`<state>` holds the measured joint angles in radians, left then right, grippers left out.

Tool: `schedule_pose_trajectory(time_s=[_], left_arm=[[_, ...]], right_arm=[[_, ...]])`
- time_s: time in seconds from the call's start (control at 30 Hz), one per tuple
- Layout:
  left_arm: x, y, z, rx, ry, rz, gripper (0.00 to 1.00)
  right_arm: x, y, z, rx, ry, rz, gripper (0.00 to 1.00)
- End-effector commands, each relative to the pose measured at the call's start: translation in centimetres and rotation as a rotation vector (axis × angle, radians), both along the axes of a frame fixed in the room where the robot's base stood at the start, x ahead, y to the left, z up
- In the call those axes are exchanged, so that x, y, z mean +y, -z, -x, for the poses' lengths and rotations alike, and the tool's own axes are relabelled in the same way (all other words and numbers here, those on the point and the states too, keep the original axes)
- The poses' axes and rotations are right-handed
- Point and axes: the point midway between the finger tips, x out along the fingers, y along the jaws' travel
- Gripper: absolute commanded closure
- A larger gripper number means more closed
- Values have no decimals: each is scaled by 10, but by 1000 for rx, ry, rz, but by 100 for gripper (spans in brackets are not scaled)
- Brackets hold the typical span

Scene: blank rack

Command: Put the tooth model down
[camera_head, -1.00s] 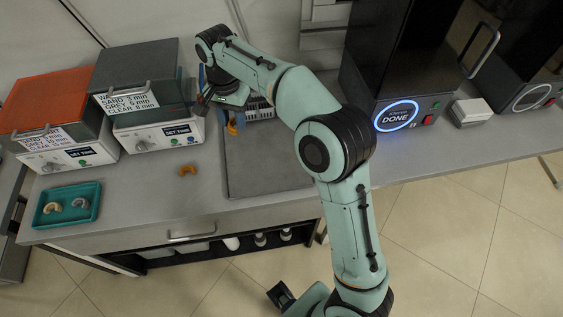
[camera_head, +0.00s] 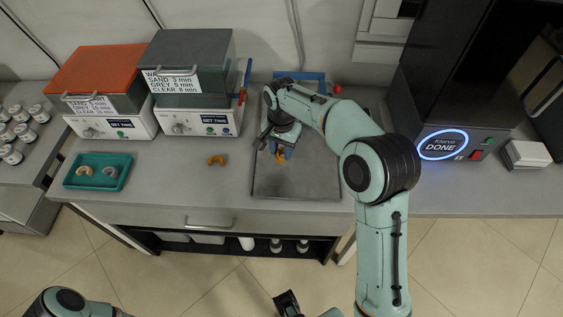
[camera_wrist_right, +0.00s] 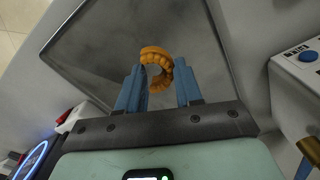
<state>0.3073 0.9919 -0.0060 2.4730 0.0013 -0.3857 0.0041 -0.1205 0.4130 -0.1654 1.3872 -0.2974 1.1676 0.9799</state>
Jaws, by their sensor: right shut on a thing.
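My right gripper (camera_head: 279,154) is shut on an orange tooth model (camera_head: 282,158), over the dark grey plate (camera_head: 300,186) on the counter. The right wrist view shows the curved orange model (camera_wrist_right: 153,54) between the blue fingers (camera_wrist_right: 159,88), with the plate (camera_wrist_right: 100,50) behind it. I cannot tell whether the model touches the plate. My left gripper cannot be made out.
A teal tray (camera_head: 97,185) with a tan and a grey model is at left. Two curing boxes, orange-lidded (camera_head: 100,75) and grey-lidded (camera_head: 190,65), stand behind. A dark machine (camera_head: 448,110) showing DONE is at right. The plate's front is clear.

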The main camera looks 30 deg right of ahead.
Motion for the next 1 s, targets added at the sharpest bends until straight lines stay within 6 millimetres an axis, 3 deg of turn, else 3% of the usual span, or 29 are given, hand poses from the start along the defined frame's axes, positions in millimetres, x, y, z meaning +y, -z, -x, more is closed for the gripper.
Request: schedule_pose_trajectory(time_s=[0.17,0.4,0.87,0.9,0.97,1.0], left_arm=[[0,2,1,1,0,0,57],[0,7,2,2,0,0,57],[0,9,2,2,0,0,57],[0,9,2,2,0,0,57],[0,9,2,2,0,0,57],[0,9,2,2,0,0,57]], right_arm=[[0,16,0,2,0,0,93],[0,56,0,2,-1,0,93],[0,64,0,-1,-1,-1,93],[0,65,0,-1,-1,-1,62],[0,64,0,-1,-1,-1,42],[0,64,0,-1,0,-1,40]])
